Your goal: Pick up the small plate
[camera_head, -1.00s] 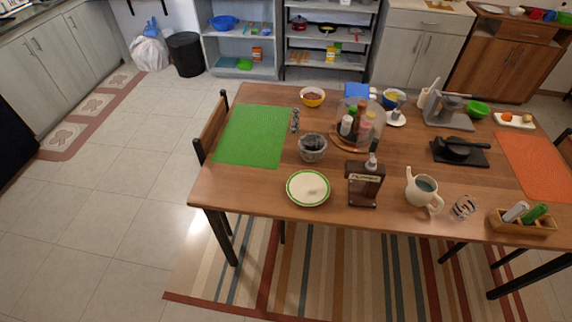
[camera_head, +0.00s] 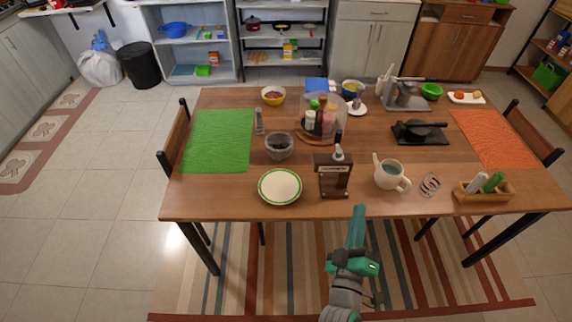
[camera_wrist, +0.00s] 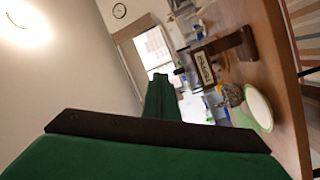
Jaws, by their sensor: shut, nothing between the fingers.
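The small plate (camera_head: 280,187) is cream with a green rim. It lies flat and empty near the front edge of the wooden table, left of a dark wooden dispenser stand. In the wrist view the plate (camera_wrist: 259,107) shows at the right, turned on its side by the tilted camera. My gripper (camera_head: 358,212) is green and shut with nothing in it. It points up in front of the table's front edge, to the right of the plate and apart from it. In the wrist view the green fingers (camera_wrist: 160,98) fill the lower middle.
The dispenser stand (camera_head: 333,176) stands close right of the plate. A grey stone bowl (camera_head: 279,146) is behind it. A white pitcher (camera_head: 390,176) and a glass (camera_head: 430,185) are farther right. Table (camera_head: 215,195) left of the plate is bare, below a green mat (camera_head: 218,142).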

